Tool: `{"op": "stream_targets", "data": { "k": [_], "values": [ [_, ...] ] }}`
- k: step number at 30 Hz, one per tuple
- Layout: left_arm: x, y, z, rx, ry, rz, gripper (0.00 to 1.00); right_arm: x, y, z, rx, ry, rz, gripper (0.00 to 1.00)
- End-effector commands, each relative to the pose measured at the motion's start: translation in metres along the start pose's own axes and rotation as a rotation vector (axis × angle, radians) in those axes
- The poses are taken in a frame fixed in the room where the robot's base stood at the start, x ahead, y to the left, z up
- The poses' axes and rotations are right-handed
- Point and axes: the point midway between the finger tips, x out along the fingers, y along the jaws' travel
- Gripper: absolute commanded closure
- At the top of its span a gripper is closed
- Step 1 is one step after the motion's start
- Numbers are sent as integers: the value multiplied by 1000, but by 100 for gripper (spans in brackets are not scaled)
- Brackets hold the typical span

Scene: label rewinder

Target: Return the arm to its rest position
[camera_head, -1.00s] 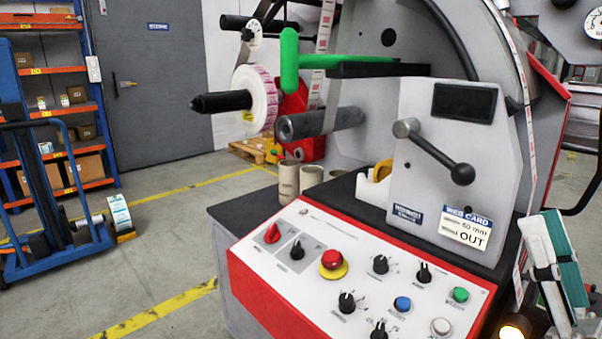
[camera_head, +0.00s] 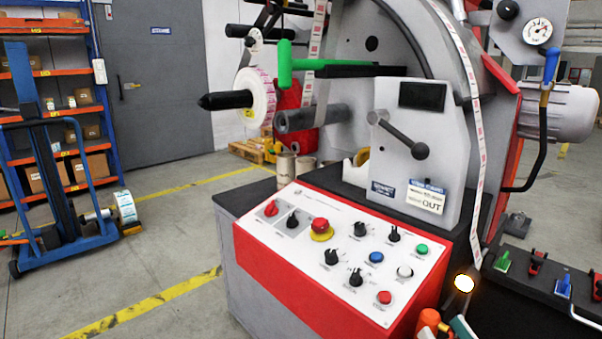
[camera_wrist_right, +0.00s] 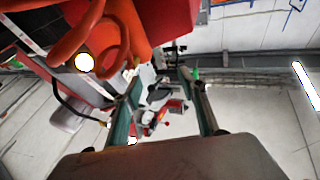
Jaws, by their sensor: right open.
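My right gripper (camera_head: 462,328) shows only as a small teal and white piece at the bottom edge of the head view, right of the control panel's lower corner. In the right wrist view my right gripper (camera_wrist_right: 160,82) has its two teal-lined fingers well apart, with nothing between them. The label rewinder (camera_head: 415,150) stands in the middle of the head view, with its red-edged control panel (camera_head: 290,235) in front. My left gripper is not in view.
A black bench (camera_head: 515,270) with small coloured clamps lies at the right. A glowing lamp (camera_head: 464,283) stands by the panel corner. A motor (camera_head: 560,113) and gauge (camera_head: 538,31) are at the upper right. A blue lift (camera_head: 62,205) stands left; floor between is clear.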

Motion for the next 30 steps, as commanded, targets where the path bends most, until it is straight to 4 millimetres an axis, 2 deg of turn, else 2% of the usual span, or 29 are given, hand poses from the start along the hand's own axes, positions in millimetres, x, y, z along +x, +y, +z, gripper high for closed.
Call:
{"op": "stream_targets", "data": {
  "k": [1,5,6,9,11,15,16,17,19,22,26,30],
  "values": [
    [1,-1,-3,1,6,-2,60,-14,-6,34,-22,-96,9,58],
    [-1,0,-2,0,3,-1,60,-56,-22,112,-92,-330,12,58],
    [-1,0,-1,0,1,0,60,-72,-28,134,-113,-401,10,58],
    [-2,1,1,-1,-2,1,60,-118,-43,185,-164,-577,-2,58],
    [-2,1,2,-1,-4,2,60,-148,-53,212,-194,-683,-14,58],
    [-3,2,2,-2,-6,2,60,-227,-79,263,-262,-923,-55,58],
    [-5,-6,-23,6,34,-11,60,-222,-78,255,-278,-917,-55,58],
    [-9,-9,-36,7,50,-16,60,-206,-76,239,-283,-882,-49,58],
    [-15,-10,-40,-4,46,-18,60,-195,-76,223,-281,-859,-42,58],
    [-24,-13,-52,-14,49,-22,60,-191,-77,209,-271,-856,-35,58],
    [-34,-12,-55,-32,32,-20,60,-195,-79,199,-252,-874,-26,58],
    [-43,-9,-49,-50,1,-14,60,-206,-81,197,-233,-905,-19,58]
  ]
}}
